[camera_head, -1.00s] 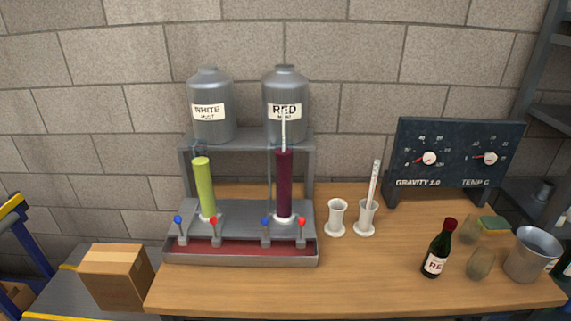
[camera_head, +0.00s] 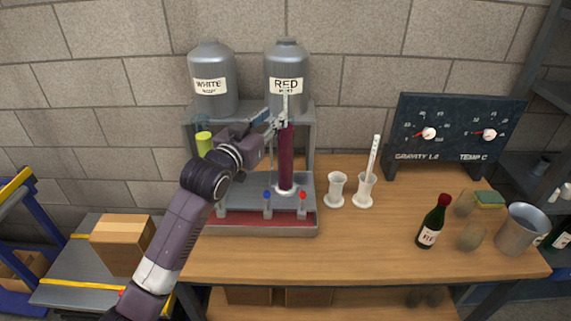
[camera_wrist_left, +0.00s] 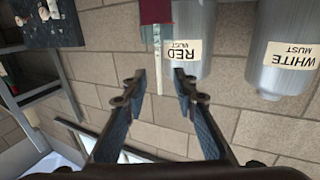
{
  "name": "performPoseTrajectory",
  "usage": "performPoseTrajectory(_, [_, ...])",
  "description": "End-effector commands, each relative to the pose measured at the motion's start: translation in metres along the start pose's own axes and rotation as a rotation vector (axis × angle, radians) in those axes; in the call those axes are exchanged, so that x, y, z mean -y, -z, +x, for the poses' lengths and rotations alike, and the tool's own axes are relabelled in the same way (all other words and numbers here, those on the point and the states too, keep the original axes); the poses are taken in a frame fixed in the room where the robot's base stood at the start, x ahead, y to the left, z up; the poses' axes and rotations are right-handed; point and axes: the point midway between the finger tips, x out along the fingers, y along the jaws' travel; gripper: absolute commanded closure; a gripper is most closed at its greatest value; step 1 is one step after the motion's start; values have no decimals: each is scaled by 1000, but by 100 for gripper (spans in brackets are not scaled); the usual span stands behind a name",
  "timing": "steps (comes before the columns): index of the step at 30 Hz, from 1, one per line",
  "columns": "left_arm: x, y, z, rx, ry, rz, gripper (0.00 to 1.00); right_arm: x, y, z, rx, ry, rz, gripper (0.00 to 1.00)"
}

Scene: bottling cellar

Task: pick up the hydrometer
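The hydrometer is a thin pale stem (camera_head: 285,104) standing up out of the tall dark red cylinder (camera_head: 286,160). Its lower part is hidden in the red liquid. In the left wrist view, which is upside down, the stem (camera_wrist_left: 158,60) shows below the red cylinder (camera_wrist_left: 155,12). My left gripper (camera_head: 279,122) is at the cylinder's top, close to the stem. In the left wrist view my left gripper (camera_wrist_left: 160,74) is open, with the stem appearing between its fingertips. Contact cannot be told. My right gripper is not in view.
The RED must tank (camera_head: 287,70) is right behind the stem. My left arm partly hides the green cylinder (camera_head: 204,142). Two white holders stand to the right, one empty (camera_head: 336,188) and one with a white stick (camera_head: 374,158). A bottle (camera_head: 432,225) stands farther right.

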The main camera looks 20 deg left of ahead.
Motion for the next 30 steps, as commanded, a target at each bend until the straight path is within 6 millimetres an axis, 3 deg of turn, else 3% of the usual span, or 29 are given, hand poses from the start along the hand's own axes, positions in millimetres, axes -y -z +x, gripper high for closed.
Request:
performPoseTrajectory(3, [2, 10, 9, -19, 0, -3, 74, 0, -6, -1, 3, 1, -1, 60])
performPoseTrajectory(14, [0, 16, 39, -18, -1, -3, 74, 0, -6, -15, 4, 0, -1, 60])
performPoseTrajectory(22, [-2, 21, 73, -15, 0, -2, 74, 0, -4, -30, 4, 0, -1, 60])
performPoseTrajectory(30, [-2, 19, 80, -17, -1, -2, 74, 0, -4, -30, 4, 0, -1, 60])
